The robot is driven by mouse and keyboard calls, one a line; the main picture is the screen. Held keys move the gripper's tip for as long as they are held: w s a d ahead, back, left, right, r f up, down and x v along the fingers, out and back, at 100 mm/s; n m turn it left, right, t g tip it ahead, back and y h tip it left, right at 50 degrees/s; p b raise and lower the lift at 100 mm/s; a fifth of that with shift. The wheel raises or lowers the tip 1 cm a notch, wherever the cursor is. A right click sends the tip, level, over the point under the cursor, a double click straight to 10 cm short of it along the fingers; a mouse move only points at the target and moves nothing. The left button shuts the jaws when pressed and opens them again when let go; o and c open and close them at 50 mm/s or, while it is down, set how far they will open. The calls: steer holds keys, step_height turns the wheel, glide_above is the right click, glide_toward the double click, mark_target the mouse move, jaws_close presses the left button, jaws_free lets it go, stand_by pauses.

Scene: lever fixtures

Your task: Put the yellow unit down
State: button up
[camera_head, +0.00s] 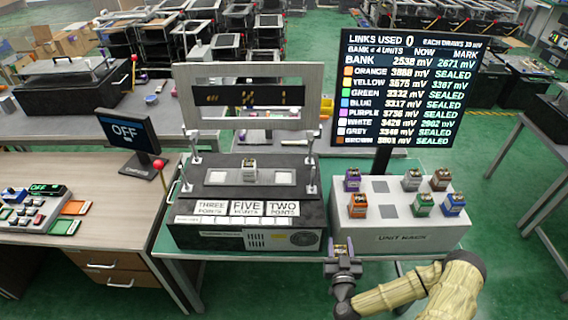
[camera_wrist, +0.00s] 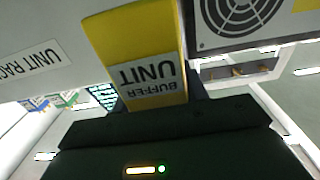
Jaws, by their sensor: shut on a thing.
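The yellow unit (camera_head: 341,246) is in my gripper (camera_head: 342,260), held in front of the gap between the black fixture box and the unit rack. In the wrist view the yellow unit (camera_wrist: 133,45) fills the upper middle, its "BUFFER UNIT" label upside down. My gripper (camera_wrist: 160,120) is shut on it. The white unit rack (camera_head: 410,238) bears purple, orange, pale, brown, green and blue units in two rows. Bare grey squares show in its back row (camera_head: 380,186) and front row (camera_head: 388,211). The yellow unit appears clear of any surface.
A frame rises behind. A status screen (camera_head: 408,90) stands behind the rack. A desk (camera_head: 75,225) is at left.

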step_height(320, 180, up, 10)
steer(key=p, duration=0.7)
steer(key=shift+f+p, duration=0.25)
steer(key=shift+p, duration=0.15)
steer(key=shift+a+f, duration=0.1)
